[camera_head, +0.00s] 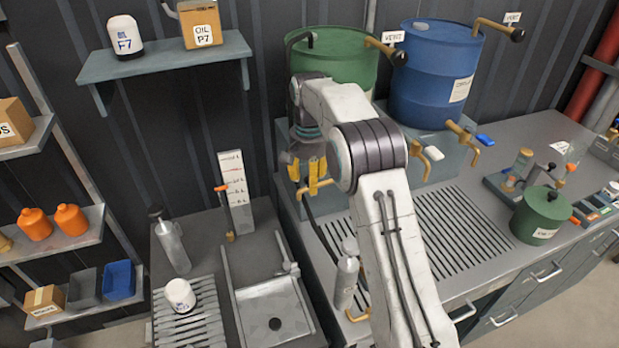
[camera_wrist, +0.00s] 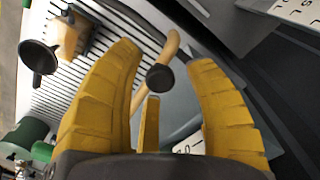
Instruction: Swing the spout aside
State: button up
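A tan curved pipe with a dark round end (camera_wrist: 160,77), which looks like the spout, shows between my gripper's fingers in the wrist view. Its upper part bends away beyond the fingertips. My gripper (camera_head: 308,175) has yellow fingers and hangs in front of the green drum (camera_head: 338,58) in the head view. In the wrist view my gripper (camera_wrist: 165,75) has its two large fingers spread apart. A narrow yellow piece (camera_wrist: 148,125) stands between them; I cannot tell what it belongs to. I cannot tell whether a finger touches the pipe. The arm hides part of the drum's front.
A blue drum (camera_head: 435,75) stands right of the green one, with a brass tap (camera_head: 463,133) below. A slatted drain (camera_head: 460,235) lies in front.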

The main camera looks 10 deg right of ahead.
jog(key=shift+r, duration=0.1)
jog(key=shift+r, duration=3.7)
